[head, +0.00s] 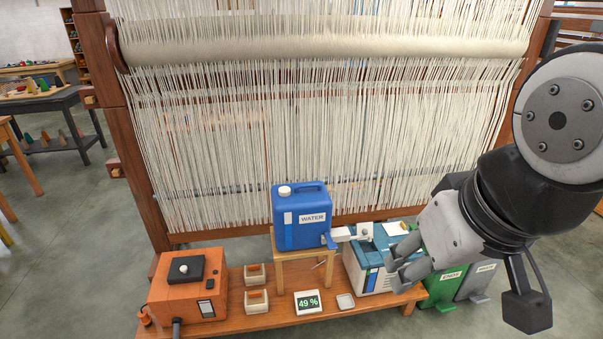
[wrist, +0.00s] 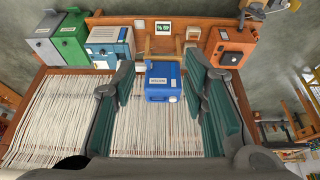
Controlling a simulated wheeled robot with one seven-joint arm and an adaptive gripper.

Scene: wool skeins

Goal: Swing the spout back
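A blue water tank (head: 300,218) labelled WATER stands upright on a small wooden stand (head: 291,256). A blue tap (head: 331,242) sits low on its right side. A white spout (head: 342,234) reaches right from there towards the teal-and-white box (head: 368,272). My gripper (head: 394,267) is at the right, in front of the box, with its fingers apart and nothing between them. In the wrist view, which looks upside down, my open gripper (wrist: 161,62) frames the tank (wrist: 163,88) from a distance. The spout is too small to make out there.
A wooden bench (head: 255,319) carries an orange machine (head: 187,290), small cream boxes (head: 257,301), a display reading 49 % (head: 308,303) and a small white dish (head: 345,301). Green (head: 445,286) and grey (head: 476,284) bins stand right. A loom (head: 300,120) rises behind.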

